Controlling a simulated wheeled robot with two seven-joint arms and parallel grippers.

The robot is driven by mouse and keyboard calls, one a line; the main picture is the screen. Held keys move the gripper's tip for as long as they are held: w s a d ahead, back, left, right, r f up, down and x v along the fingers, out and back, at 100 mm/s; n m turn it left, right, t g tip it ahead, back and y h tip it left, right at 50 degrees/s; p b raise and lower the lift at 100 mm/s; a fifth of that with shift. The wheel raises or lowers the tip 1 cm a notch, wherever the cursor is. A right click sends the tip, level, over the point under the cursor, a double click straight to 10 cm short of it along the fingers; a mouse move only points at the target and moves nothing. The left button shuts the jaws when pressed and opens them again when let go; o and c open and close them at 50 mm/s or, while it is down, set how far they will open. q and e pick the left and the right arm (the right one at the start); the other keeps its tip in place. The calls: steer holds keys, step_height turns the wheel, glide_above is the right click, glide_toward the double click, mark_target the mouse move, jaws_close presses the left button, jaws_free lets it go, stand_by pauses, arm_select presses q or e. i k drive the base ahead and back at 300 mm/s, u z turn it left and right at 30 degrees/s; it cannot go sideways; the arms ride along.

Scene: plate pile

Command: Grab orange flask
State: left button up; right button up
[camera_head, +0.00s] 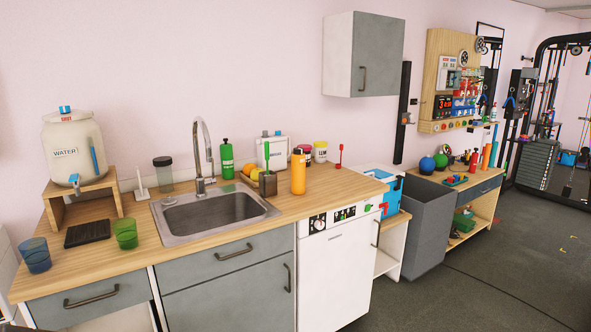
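Neither of my grippers shows in the head view.
The sink (212,214) with a tall faucet (204,160) lies left of the flask. A green bottle (227,158), oranges (250,171) and jars (320,152) stand behind. Two glasses (125,234) and a water dispenser (75,150) are at left. Open floor lies right.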

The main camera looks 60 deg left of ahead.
mark_target(298, 161)
steer(key=u, duration=0.6)
steer(key=i, duration=1.95)
steer(key=u, duration=1.15)
